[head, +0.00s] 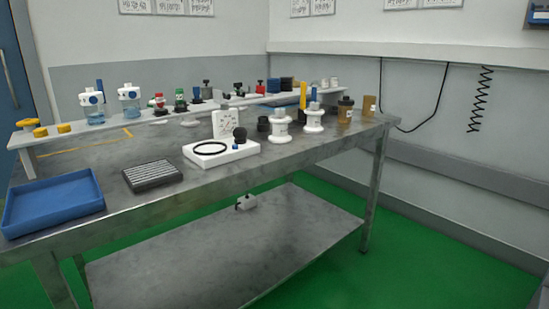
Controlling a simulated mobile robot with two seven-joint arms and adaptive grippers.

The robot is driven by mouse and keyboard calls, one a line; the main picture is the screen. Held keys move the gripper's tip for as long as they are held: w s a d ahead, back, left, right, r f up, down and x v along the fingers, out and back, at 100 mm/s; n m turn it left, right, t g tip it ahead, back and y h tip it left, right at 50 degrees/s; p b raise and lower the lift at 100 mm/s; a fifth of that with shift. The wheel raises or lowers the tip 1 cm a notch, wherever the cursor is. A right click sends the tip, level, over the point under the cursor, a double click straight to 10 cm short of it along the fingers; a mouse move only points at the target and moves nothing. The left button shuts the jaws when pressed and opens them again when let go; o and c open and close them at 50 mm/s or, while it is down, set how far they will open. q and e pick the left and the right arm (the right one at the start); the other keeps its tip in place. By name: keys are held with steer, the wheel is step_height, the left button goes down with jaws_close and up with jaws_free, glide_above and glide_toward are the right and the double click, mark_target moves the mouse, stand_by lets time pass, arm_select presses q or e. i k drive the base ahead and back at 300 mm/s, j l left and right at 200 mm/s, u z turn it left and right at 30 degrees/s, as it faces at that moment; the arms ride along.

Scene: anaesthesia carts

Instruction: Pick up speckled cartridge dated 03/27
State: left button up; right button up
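A brown jar (345,112) with a dark lid stands further right. I cannot make out speckles or a date on any of them, so I cannot tell which is the speckled cartridge dated 03/27. Neither of my grippers is in view.
The metal table (150,200) holds a blue tray (50,204), a dark ribbed mat (152,175) and a white tray (222,155). A raised shelf (60,138) along the back carries bottles and small fittings. Green floor (400,270) is free at the right.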

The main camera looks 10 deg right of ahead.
mark_target(334, 83)
steer(key=i+l+z, duration=0.6)
steer(key=i+l, duration=0.4)
steer(key=i, duration=0.35)
steer(key=i+l, duration=0.15)
steer(key=i, duration=0.35)
steer(key=i+l, duration=0.2)
steer(key=i, duration=0.35)
steer(key=i+l+u, duration=0.35)
steer(key=u, duration=0.15)
steer(key=i+l+u, duration=0.25)
steer(key=l+u, duration=0.55)
steer(key=l, duration=0.3)
steer(key=l+u, duration=0.35)
steer(key=l, duration=0.25)
